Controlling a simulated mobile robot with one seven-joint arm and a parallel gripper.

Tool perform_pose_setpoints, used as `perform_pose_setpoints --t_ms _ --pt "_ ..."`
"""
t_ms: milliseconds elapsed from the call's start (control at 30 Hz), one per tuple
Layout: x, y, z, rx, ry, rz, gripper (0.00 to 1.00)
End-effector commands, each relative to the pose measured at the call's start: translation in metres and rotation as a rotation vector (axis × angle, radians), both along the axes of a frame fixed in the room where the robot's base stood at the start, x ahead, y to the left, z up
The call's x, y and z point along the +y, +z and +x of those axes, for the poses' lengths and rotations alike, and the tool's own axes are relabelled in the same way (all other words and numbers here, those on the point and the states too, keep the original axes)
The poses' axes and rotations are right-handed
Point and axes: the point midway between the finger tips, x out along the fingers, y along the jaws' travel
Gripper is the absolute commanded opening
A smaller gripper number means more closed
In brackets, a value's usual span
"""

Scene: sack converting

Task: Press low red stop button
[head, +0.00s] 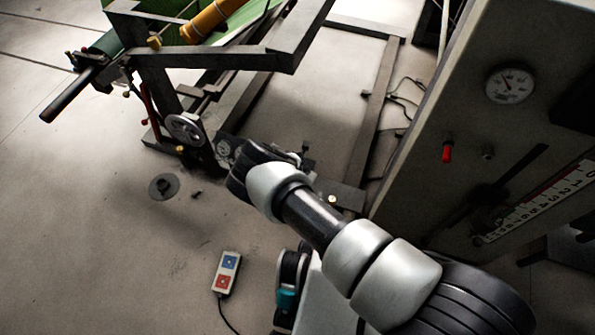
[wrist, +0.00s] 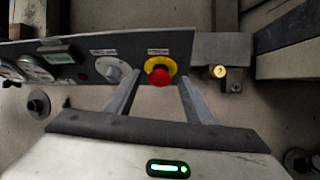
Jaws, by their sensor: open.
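A red mushroom stop button (wrist: 160,77) with a yellow collar sits on a dark control panel (wrist: 182,48) in the wrist view. My gripper (wrist: 158,82) is open and empty; its two fingers point toward the panel, one on each side of the button in the picture. I cannot tell whether they touch the panel; the button's red face is unobstructed. In the head view, part of the low panel shows beside the handwheel, but my arm hides the button and the fingertips.
A grey knob (wrist: 110,70) and gauges sit left of the button. A yellow-tipped fitting (wrist: 219,71) is just right of the panel. In the head view, a handwheel (head: 186,128), a cabinet (head: 460,95) and a pendant (head: 226,273) surround my arm. Floor at left is mostly clear.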

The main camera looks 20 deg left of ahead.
Motion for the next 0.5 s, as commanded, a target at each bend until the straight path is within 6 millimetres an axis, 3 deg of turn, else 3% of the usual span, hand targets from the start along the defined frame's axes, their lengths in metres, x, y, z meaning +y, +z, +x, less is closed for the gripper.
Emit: perform_pose_setpoints --t_ms 500 --pt "-0.01 0.114 -0.048 -0.003 0.0 0.0 0.49"
